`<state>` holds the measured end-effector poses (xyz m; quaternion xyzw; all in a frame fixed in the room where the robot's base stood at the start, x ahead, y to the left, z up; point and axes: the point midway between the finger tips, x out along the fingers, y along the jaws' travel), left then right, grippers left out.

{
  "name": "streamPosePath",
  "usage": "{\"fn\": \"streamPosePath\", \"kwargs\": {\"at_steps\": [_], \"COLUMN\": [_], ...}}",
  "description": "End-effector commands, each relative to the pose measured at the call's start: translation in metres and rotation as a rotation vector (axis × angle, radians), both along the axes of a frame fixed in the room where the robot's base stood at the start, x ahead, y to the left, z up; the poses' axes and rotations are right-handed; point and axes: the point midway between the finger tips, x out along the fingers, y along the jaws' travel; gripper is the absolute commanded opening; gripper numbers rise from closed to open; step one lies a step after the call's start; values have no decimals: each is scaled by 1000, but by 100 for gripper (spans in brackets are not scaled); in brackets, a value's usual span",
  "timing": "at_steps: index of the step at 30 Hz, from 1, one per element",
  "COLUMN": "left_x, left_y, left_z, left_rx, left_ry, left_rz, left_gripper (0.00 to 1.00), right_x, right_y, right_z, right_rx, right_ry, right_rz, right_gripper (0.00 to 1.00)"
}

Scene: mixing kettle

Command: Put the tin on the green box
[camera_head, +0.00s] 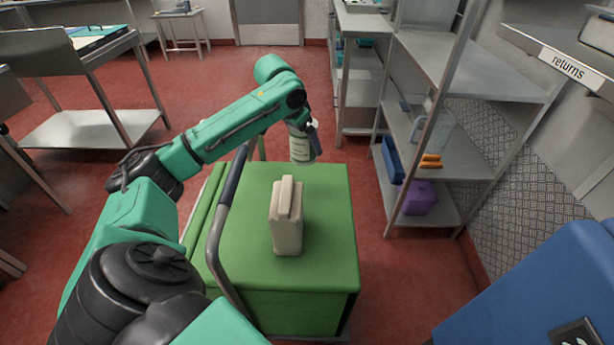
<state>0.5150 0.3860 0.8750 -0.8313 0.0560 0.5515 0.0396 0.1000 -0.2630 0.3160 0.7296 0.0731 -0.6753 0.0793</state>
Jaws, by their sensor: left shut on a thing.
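My left gripper (311,128) is shut on a small pale cylinder with faint bands, which looks like the tin (301,147). The tin appears roughly upright at the far edge of the box's top in the picture. I cannot tell whether it touches the box or hangs above it. The fingers are small and partly hidden by the wrist. My right gripper is not in view.
A beige canister (288,230) stands on the green box, nearer than the tin. A grey handle bar (216,235) rises at the box's left. A metal shelf (435,165) with a purple box (417,198) stands at right. Bare top lies right of the canister.

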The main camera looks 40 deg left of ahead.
Motion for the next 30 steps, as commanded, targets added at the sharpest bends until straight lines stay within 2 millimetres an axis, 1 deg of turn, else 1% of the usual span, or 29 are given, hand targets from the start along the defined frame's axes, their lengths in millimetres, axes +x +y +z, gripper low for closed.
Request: {"fn": "streamPosePath", "kwargs": {"at_steps": [1, 3, 6, 9, 11, 15, 16, 18, 22, 23, 24, 30], "left_x": [-1, -1, 0, 1, 1, 0, 1, 1, 1, 0, 0, 0], "left_y": [0, 0, 0, 0, 0, 0, 0, 0, 0, 0, 0, 0], "left_z": [-19, -42, -65, -77, -85, -112, -116, -120, -119, -121, -121, -120], "left_rx": [0, 1, 0, -1, 0, 0, -1, 0, 0, 0, -1, 0], "left_ry": [4, 4, 0, -1, -2, 0, -1, -3, -3, 1, 1, 0], "left_rz": [1, 0, 0, 1, 0, 1, 1, 0, -1, 0, 0, 0], "left_gripper": [0, 0, 0, 0, 0, 0, 0, 0, 0, 94, 100, 100], "right_x": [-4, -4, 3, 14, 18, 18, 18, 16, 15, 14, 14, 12], "right_y": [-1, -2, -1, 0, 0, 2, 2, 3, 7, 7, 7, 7], "right_z": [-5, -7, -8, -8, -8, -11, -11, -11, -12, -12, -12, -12], "right_rx": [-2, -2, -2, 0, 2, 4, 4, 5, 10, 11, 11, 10], "right_ry": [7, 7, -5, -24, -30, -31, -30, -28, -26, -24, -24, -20], "right_rz": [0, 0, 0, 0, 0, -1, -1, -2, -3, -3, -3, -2], "right_gripper": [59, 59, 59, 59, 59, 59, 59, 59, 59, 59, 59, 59]}}
